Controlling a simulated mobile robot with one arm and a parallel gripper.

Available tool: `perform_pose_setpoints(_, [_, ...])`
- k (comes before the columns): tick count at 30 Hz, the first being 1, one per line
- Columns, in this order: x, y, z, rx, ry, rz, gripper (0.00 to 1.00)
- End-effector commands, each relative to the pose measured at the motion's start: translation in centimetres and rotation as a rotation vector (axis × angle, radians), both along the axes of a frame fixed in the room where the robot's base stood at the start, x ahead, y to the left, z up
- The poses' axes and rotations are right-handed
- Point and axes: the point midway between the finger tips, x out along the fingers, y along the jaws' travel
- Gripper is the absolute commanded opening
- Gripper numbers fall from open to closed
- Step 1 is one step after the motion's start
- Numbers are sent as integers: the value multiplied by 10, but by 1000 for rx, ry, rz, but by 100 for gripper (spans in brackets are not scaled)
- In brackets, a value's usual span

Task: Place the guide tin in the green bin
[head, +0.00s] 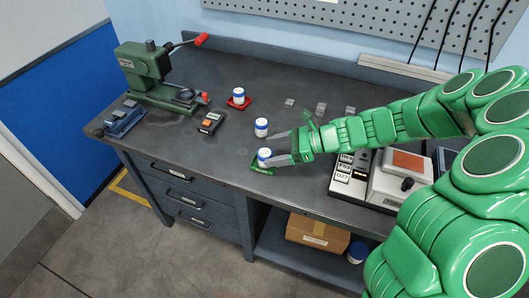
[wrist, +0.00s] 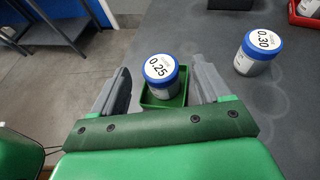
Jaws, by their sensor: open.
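A white tin with a blue lid marked 0.25 (wrist: 160,76) stands upright in the small green bin (wrist: 151,103). In the head view this tin (head: 264,156) and the green bin (head: 262,172) are at the front edge of the bench. My gripper (head: 272,150) is open, with one finger on each side of the tin, as the wrist view also shows (wrist: 161,66); a gap shows on both sides. A second tin marked 0.30 (wrist: 256,50) stands on the bare bench just behind (head: 261,128). No label reading "guide" is legible.
A third tin (head: 238,94) stands in a red bin (head: 239,104) farther back. A white device (head: 392,185) stands right, beneath my arm. Small metal pieces (head: 321,107) lie behind.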

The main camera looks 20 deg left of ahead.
Motion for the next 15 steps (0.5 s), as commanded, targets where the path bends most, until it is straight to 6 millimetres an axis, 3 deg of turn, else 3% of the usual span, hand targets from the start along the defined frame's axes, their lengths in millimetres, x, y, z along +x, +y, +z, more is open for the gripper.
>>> perform_pose_setpoints(9, [13, -41, 17, -1, 0, -2, 76])
perform_pose_setpoints(15, [18, -57, 25, 1, 1, 1, 76])
